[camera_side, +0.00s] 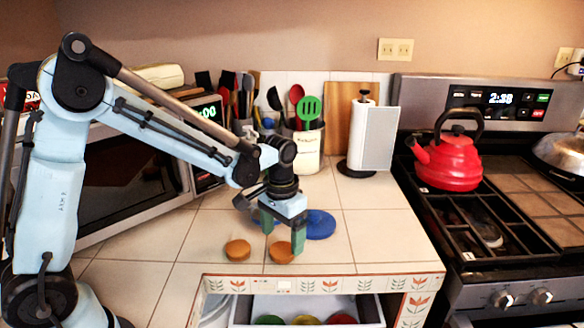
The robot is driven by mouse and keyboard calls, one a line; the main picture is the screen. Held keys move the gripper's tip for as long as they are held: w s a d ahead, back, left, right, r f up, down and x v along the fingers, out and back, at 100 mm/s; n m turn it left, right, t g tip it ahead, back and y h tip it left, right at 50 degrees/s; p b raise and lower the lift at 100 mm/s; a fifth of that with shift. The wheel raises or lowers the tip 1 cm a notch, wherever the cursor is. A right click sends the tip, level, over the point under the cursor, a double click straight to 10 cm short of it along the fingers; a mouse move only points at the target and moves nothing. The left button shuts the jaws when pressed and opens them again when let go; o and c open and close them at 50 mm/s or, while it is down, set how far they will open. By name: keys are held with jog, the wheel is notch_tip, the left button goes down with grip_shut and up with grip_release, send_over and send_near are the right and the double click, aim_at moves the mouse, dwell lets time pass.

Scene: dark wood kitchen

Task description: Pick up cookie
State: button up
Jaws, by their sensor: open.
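Two round orange-brown cookies lie on the tiled counter: a left cookie (238,250) and a right cookie (281,253). My gripper (282,235) points down with its green fingers apart. Its right finger is in front of or beside the right edge of the right cookie and overlaps it in the picture. Its left finger appears higher, behind that cookie. I cannot tell whether a finger touches the cookie. Nothing is visibly held. The left cookie is to the left, clear of the fingers.
A blue plate (321,225) lies just behind my gripper, partly hidden. A utensil crock (306,150) and a paper towel holder (371,138) stand behind. A microwave (132,180) is left; the stove with a red kettle (455,163) is right. An open drawer (372,310) is below the counter edge.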

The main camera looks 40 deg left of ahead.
aim_at(282, 249)
jog(key=shift+a+f, duration=0.15)
jog(key=shift+f, duration=1.65)
jog(key=shift+c, duration=0.3)
jog(key=c, duration=1.1)
jog(key=shift+w+r, duration=0.1)
